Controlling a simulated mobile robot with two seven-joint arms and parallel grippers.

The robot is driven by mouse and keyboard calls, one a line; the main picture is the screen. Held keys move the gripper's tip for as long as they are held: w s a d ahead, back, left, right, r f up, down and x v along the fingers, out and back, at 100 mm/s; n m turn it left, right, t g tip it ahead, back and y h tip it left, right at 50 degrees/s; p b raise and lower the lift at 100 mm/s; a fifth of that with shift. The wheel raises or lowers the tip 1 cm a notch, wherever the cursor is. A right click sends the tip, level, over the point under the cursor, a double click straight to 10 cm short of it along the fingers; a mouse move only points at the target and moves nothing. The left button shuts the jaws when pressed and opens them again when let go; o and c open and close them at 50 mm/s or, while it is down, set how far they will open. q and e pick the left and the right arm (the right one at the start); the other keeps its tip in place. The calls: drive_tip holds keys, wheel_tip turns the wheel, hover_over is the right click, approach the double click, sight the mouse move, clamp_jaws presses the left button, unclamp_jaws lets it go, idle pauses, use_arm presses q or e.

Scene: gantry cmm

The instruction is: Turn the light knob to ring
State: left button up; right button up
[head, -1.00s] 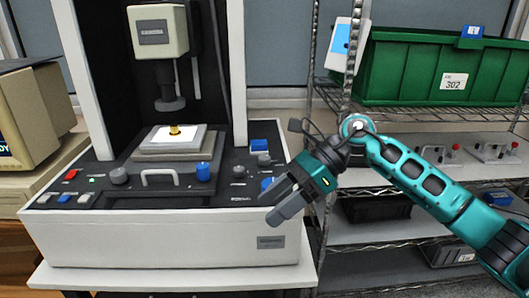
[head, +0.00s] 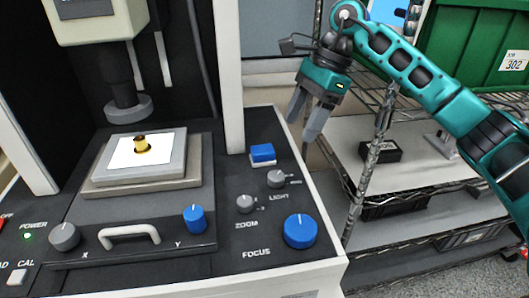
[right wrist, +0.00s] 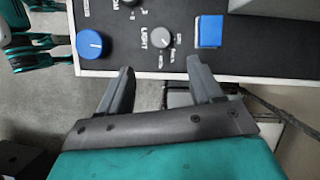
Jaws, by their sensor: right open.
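The light knob (head: 276,179) is a small grey knob on the dark panel, above the word LIGHT. It also shows in the right wrist view (right wrist: 160,38), ahead of and roughly centred between the fingers. Small position labels beside it are too small to read, and I cannot tell which one its mark points at. My right gripper (head: 303,125) is open and empty, with its fingers pointing down near the panel's right edge. It is apart from the knob. In the right wrist view its fingertips (right wrist: 160,68) stop short of the knob. My left gripper is not in view.
Close to the light knob are a blue square button (head: 262,153), the grey zoom knob (head: 245,203) and the large blue focus knob (head: 300,230). A white upright (head: 229,75) stands left of the gripper. A wire shelf with a green bin (head: 470,50) is at the right.

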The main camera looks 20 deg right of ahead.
sight(276, 175)
drive_tip(key=x, duration=1.1)
drive_tip(key=shift+a+f, duration=0.2)
drive_tip(key=shift+f, duration=0.05)
drive_tip(key=shift+a+f+p, duration=0.2)
drive_tip(key=shift+f+p, duration=0.1)
drive_tip(key=shift+f, duration=0.3)
drive_tip(key=shift+c, duration=0.4)
drive_tip(key=shift+c, duration=0.6)
drive_tip(key=c, duration=0.9)
drive_tip(key=shift+o, duration=0.2)
